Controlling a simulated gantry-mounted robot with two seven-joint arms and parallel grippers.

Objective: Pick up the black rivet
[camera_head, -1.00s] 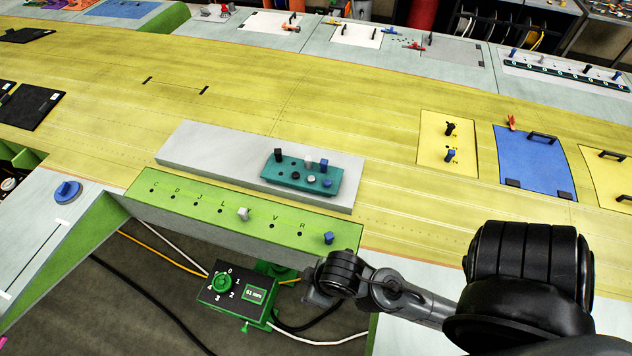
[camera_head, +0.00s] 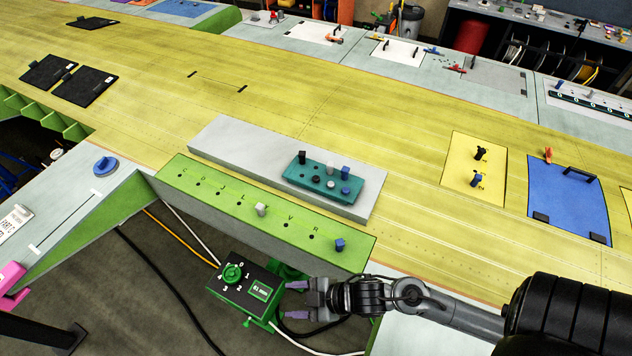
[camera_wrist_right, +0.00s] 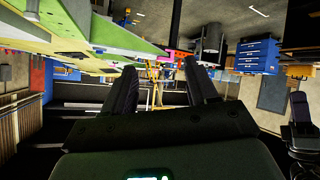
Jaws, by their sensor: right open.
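A black rivet (camera_head: 302,157) stands upright at the back left corner of the teal tray (camera_head: 318,185), which sits on a grey block. Another black rivet (camera_head: 480,153) stands on the yellow panel to the right. My right gripper (camera_head: 291,300) is open and empty, its fingers pointing left, beside the green control box and in front of the green strip. It is well apart from both black rivets. In the right wrist view the two dark fingers (camera_wrist_right: 160,88) are spread with nothing between them.
The green strip (camera_head: 222,193) with lettered holes holds a grey rivet (camera_head: 261,209) and a blue rivet (camera_head: 340,245). A green and black control box (camera_head: 245,284) with cables is left of my gripper. The blue panel (camera_head: 565,190) with a handle lies at right.

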